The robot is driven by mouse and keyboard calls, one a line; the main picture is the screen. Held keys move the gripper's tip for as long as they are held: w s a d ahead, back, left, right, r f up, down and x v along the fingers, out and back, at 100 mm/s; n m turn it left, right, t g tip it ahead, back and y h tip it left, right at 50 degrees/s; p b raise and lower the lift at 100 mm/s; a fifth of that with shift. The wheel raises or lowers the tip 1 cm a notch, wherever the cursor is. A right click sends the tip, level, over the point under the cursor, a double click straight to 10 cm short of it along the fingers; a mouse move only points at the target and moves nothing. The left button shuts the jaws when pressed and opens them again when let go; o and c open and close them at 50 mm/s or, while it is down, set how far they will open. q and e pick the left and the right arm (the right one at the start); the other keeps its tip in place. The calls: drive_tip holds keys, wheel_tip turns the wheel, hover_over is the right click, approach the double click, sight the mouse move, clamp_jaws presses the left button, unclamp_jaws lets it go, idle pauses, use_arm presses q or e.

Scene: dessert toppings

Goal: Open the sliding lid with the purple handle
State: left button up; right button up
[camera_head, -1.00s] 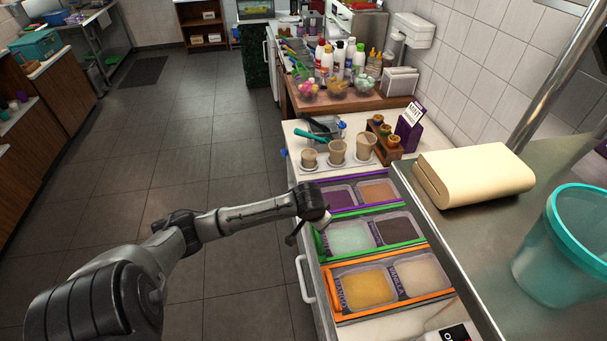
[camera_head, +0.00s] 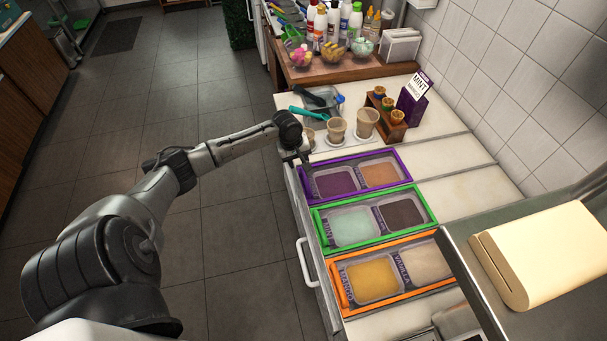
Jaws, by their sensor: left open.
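The purple-framed lid (camera_head: 396,152) lies at the back of a row of three framed lids on the counter. A dark purple tub and an orange-brown tub show within its frame. Its purple handle (camera_head: 306,184) is at the left end, partly close under my gripper. My left gripper (camera_head: 302,161) is open at the frame's back left corner; I cannot tell whether it touches. My right gripper is not in view.
A green-framed lid (camera_head: 320,230) and an orange-framed lid (camera_head: 340,292) lie in front of the purple one. Cups (camera_head: 337,130) stand just behind it, with a wooden cone rack (camera_head: 386,115). Bare white counter (camera_head: 460,190) lies to its right. A steel shelf (camera_head: 470,265) overhangs at front right.

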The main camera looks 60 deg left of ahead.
sight(305, 177)
use_arm(q)
drive_tip(key=f, duration=0.3)
drive_tip(key=w+f, duration=0.1)
drive_tip(key=f, duration=0.2)
drive_tip(key=w+f+b, duration=0.1)
drive_tip(key=f, duration=0.3)
drive_tip(key=shift+d, duration=0.25)
clamp_jaws()
